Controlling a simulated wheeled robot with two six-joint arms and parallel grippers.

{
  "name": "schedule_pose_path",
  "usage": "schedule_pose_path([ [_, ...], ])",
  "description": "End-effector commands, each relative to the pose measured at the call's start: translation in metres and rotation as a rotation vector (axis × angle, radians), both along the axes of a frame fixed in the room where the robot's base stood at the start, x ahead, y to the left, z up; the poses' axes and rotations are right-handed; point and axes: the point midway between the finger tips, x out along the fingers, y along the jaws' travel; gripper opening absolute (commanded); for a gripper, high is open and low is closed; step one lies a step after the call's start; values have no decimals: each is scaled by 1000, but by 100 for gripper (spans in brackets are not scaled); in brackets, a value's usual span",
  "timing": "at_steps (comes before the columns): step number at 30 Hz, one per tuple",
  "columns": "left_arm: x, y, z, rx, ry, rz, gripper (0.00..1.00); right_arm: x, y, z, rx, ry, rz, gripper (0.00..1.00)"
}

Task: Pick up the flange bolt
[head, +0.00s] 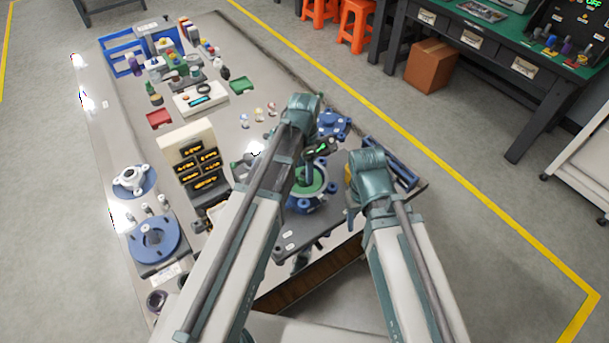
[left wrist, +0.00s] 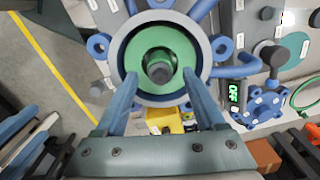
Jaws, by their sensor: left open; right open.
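In the left wrist view a dark round-headed part (left wrist: 159,70), which looks like a bolt, stands in the middle of a green ring (left wrist: 138,44) inside a grey and blue round fixture (left wrist: 117,60). My left gripper (left wrist: 161,78) is open, its two fingers to either side of this part and apart from it. In the head view the fixture (head: 300,203) is partly hidden by my left arm, and my left gripper (head: 308,172) is over it. Several small upright bolts (head: 147,210) stand at the table's left. My right gripper (head: 353,212) is mostly hidden, right of the fixture, and holds nothing visible.
A blue flange plate (head: 153,240) and a white flange (head: 133,178) are at the left edge. A black bin rack (head: 200,168) stands mid-table. A blue valve-like part (head: 333,124) sits behind the fixture. A red tray (head: 159,118) and green tray (head: 241,84) lie further back.

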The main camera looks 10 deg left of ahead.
Motion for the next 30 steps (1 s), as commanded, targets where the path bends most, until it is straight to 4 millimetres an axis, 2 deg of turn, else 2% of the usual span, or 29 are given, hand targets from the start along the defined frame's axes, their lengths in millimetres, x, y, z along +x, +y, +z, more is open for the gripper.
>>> schedule_pose_path([
  [1,0,0,0,0,0,0,63,0,0,0,0,0,0,60],
  [9,0,0,0,0,0,0,14,0,0,0,0,0,0,60],
  [12,0,0,0,0,0,0,0,0,0,0,0,0,0,60],
  [30,-1,0,4,0,2,0,0,0,0,4,0,0,0,60],
])
